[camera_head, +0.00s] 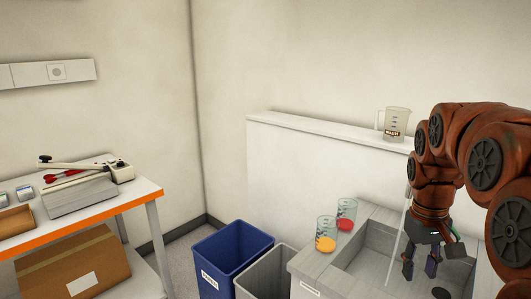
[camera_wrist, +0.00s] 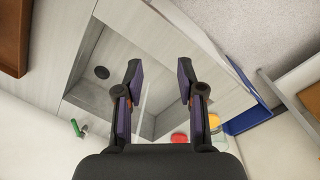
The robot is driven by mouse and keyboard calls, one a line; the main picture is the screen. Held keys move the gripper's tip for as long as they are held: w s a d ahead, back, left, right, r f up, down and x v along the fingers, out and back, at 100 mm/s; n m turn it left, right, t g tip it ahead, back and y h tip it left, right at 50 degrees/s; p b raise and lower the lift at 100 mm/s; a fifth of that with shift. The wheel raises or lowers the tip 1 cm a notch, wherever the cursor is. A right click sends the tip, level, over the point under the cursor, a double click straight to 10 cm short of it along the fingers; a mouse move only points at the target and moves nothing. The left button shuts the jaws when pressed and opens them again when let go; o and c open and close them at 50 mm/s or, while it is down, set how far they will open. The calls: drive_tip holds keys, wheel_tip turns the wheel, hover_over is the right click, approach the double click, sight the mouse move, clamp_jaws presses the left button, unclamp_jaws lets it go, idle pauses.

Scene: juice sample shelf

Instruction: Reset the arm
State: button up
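My arm (camera_head: 440,155) is bent at the right of the head view, reaching down over the grey sink basin (camera_head: 340,283). My gripper (camera_head: 420,266) hangs over the basin, pointing down. In the wrist view my gripper (camera_wrist: 160,82) has its two fingers wide apart, with nothing between them; the basin floor shows below.
Two glass beakers, one with orange contents (camera_head: 326,245) and one with red (camera_head: 345,225), stand on the basin's left rim. A jug (camera_head: 395,122) stands on the ledge behind. A blue bin (camera_head: 232,252) and a grey bin (camera_head: 268,275) stand left of the basin. A table (camera_head: 150,190) is further left.

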drive_tip(key=s+a+f, duration=0.2)
drive_tip(key=s+a, duration=0.2)
drive_tip(key=s, duration=0.4)
drive_tip(key=s+a+f+p, duration=0.1)
drive_tip(key=s+a+f, duration=0.2)
drive_tip(key=s+a, duration=0.2)
drive_tip(key=s+a+f+g+p, duration=0.1)
drive_tip(key=s+a+f, duration=0.2)
drive_tip(key=s, duration=0.8)
drive_tip(key=shift+a+y, duration=0.4)
drive_tip(key=shift+a, duration=0.3)
drive_tip(key=shift+f, duration=0.1)
